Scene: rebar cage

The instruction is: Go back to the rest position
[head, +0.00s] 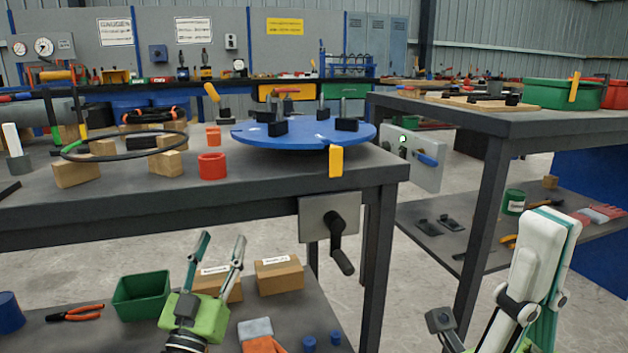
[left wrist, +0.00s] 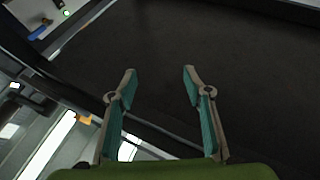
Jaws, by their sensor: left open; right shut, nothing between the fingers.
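My left gripper (head: 222,240) is open and empty in the head view. Its fingers point up in front of the near bench's edge, above the lower shelf. In the left wrist view its two fingers (left wrist: 160,78) stand apart with nothing between them, against a dark surface. My right gripper (head: 553,222) is large and close at the lower right of the head view. Its white and teal fingers are together, pointing up, with nothing seen held.
The near bench (head: 110,215) carries a blue round plate (head: 300,137), a red cup (head: 212,166) and wooden blocks. A crank handle (head: 341,250) juts from its front. Below are a green bin (head: 142,296) and cardboard boxes (head: 279,275). The right bench (head: 455,115) stands behind my right gripper.

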